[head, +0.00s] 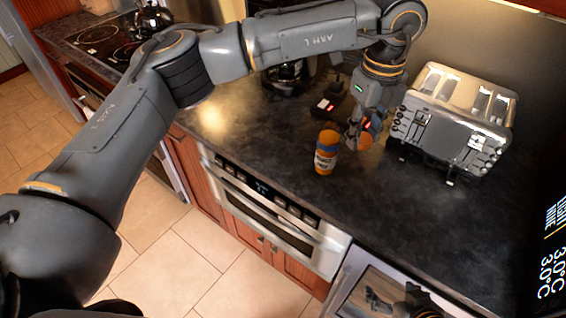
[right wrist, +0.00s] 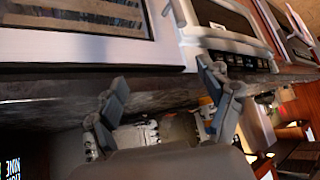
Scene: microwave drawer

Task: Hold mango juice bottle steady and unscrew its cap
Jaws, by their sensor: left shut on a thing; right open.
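My left gripper (head: 362,138) is low over the counter just right of the bottle. It is shut on a small rounded orange thing (head: 365,141), too small to identify. The bottle looks apart from these fingers. My right gripper (right wrist: 168,105) is open and empty in the right wrist view, below the counter edge's level in the picture. The bottle is not clearly visible there.
A silver toaster (head: 455,120) stands right of my left gripper. A small dark object with red and white marks (head: 322,105) lies behind the bottle. The microwave drawer (head: 270,210) is under the counter edge. The counter front right of the bottle is clear.

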